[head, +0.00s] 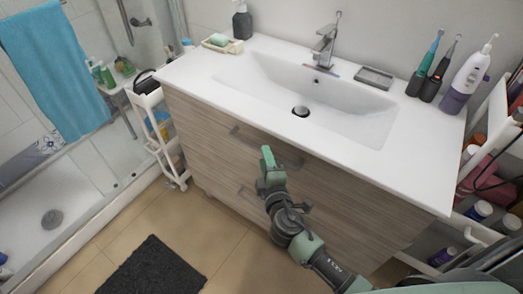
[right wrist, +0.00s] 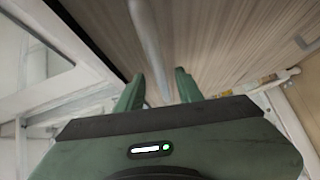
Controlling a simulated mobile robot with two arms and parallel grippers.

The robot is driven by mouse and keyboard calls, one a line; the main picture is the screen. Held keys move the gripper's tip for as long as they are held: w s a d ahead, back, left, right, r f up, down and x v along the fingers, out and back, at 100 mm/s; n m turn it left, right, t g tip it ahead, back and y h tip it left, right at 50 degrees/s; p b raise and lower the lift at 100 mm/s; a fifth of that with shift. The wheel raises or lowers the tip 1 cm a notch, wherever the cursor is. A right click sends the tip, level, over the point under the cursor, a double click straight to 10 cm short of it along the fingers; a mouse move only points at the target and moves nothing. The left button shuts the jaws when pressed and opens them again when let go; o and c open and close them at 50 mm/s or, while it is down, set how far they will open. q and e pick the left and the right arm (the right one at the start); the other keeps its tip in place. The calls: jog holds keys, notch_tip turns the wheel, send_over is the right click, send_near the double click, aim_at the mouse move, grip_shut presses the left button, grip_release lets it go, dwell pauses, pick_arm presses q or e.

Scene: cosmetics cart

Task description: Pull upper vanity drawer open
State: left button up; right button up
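The vanity has a wood-grain front with an upper drawer (head: 207,117) under the white countertop. Its metal bar handle (head: 290,159) is partly hidden behind my right gripper (head: 267,157). In the right wrist view, the handle (right wrist: 147,45) runs down between the two green fingertips of my right gripper (right wrist: 159,88). The fingers are apart, with a small gap showing beside the bar, so the gripper is open around or just in front of it. The upper drawer looks shut, flush with the front. My left gripper is out of view.
The sink basin (head: 310,100) and faucet (head: 324,45) are above. Electric toothbrushes (head: 432,70) stand at the countertop's right end. A white cart (head: 158,130) stands left of the vanity, and shelves with bottles on the right. A dark mat (head: 152,268) lies on the floor.

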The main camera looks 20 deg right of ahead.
jog(key=shift+w+d+f, duration=0.1)
jog(key=shift+w+f, duration=0.05)
jog(key=shift+w, duration=0.65)
jog(key=shift+w+f, duration=0.1)
jog(key=shift+w, duration=0.65)
grip_shut()
